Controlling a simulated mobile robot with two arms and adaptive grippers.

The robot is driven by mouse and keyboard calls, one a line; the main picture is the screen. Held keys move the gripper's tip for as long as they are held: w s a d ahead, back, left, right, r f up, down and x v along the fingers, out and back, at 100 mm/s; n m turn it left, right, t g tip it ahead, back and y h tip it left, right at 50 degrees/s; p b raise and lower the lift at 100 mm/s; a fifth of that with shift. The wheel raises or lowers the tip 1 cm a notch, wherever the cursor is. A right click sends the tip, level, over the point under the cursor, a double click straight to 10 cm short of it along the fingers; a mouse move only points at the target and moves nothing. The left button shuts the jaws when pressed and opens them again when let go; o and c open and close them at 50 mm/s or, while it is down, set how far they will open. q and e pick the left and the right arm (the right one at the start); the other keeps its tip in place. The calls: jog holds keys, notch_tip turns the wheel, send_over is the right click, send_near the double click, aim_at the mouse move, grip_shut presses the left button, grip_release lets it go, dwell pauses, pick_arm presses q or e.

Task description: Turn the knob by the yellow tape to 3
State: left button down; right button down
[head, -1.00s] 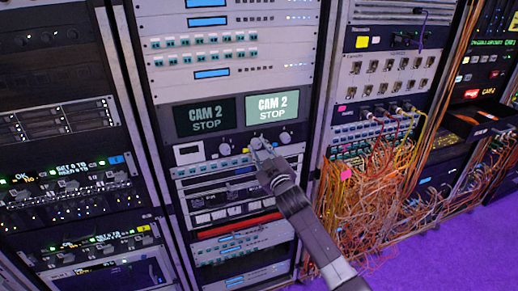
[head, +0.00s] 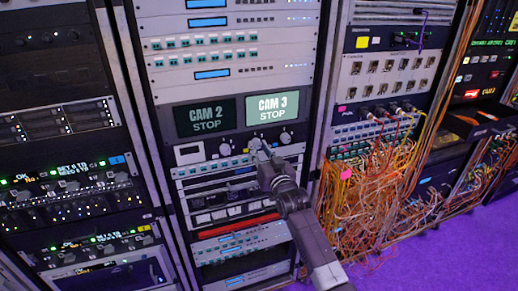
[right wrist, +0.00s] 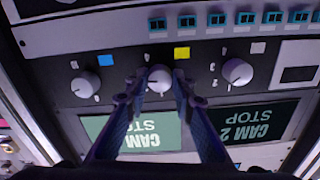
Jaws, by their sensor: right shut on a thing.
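The knob by the yellow tape is the middle one (right wrist: 158,78) of three white knobs on a dark grey panel. The yellow tape (right wrist: 181,53) is beside it in the right wrist view, which shows the panel upside down. My right gripper (right wrist: 157,88) is shut on this middle knob, a finger on each side. In the head view my right gripper (head: 260,150) covers much of the knob. The lit right screen (head: 271,107) above reads CAM 3 STOP. The knob's pointer is not clear to me. My left gripper is not in view.
The dark left screen (head: 205,118) reads CAM 2 STOP. Other knobs stand on both sides, one (right wrist: 85,87) near a blue tape (right wrist: 105,60) and one (right wrist: 237,71) near a white-framed module. Orange cables (head: 365,195) hang in the rack to the right.

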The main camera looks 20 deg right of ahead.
jog(key=shift+f, duration=0.1)
dwell(0.4)
jog(key=c, duration=1.6)
grip_release()
jog(key=shift+s+d, duration=0.15)
jog(key=shift+s, duration=2.9)
jog(key=shift+s+d, duration=0.1)
jog(key=shift+s, duration=2.9)
